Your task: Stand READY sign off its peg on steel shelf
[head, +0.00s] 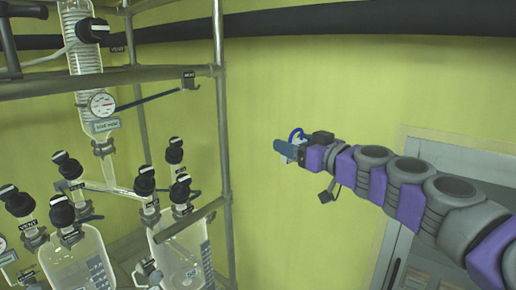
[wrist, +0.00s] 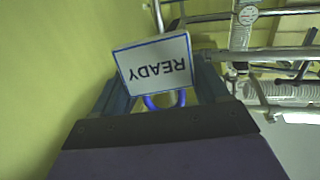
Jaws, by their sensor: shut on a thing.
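The READY sign (wrist: 155,62) is a white plate with a blue border and a blue loop handle. In the wrist view it lies between the two fingers of my gripper (wrist: 163,95), and its lettering appears upside down. The gripper is shut on the sign near its blue handle. In the head view my gripper (head: 284,150) is out in the air in front of the yellow-green wall, with the blue handle (head: 297,134) showing above it. The sign's face is mostly hidden there. The steel shelf is not clearly in view.
A steel pipe frame (head: 221,120) with glass reactors (head: 80,260) and black-capped fittings stands at the left, apart from my gripper. A grey framed door or cabinet (head: 440,155) is behind my arm at right.

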